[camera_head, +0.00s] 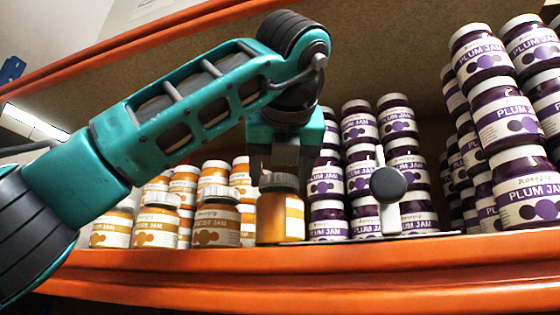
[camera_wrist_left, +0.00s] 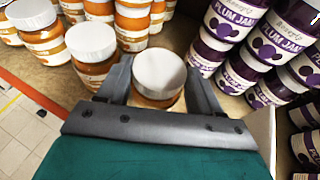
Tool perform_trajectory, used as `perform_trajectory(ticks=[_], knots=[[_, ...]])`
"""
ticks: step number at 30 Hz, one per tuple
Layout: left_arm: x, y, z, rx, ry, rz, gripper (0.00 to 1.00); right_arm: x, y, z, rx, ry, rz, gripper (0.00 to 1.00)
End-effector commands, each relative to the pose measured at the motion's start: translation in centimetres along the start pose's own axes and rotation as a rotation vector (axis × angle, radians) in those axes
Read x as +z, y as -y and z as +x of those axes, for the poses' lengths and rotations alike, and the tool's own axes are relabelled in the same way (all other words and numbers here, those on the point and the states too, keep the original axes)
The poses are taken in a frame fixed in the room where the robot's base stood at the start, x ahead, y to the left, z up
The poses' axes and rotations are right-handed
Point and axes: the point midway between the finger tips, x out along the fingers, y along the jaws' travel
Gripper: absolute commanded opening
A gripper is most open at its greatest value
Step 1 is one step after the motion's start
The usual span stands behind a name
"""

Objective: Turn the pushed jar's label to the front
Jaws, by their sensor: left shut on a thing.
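The pushed jar (camera_head: 281,213) is an orange apricot jam jar at the shelf's front, at the right end of the apricot group. It stands upright, and its label shows only partly at its right side in the head view. My left gripper (camera_head: 279,176) comes down from above and is shut on this jar near its lid. In the left wrist view the jar's white lid (camera_wrist_left: 159,74) sits between the two fingers (camera_wrist_left: 160,88). My right gripper is not in view.
Apricot jars (camera_head: 216,218) stand close at the left, some stacked behind. Stacked plum jars (camera_head: 327,220) stand close at the right, with taller stacks (camera_head: 528,187) farther right. A grey knob on a post (camera_head: 388,185) stands before the plum jars. The orange shelf edge (camera_head: 300,270) runs along the front.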

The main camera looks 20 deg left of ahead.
Motion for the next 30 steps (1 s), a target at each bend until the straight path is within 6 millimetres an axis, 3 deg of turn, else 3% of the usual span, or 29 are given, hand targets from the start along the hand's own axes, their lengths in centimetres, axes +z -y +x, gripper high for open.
perform_trajectory(ticks=[2,9,15,21,30], knots=[[-0.5,-0.1,0.2,-0.001,0.004,-0.002,0.0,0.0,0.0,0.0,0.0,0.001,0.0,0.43],[-0.4,-1.4,0.5,-0.4,0.003,0.13,0.0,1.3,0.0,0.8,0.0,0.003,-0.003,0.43],[0.1,-1.6,0.6,-0.645,0.004,0.227,0.0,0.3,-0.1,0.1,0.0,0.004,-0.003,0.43],[-0.1,-1.7,0.7,-0.747,0.006,0.268,0.0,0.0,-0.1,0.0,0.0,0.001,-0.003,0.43],[-0.1,-1.7,0.7,-0.762,0.007,0.274,0.0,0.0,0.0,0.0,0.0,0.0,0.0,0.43]])
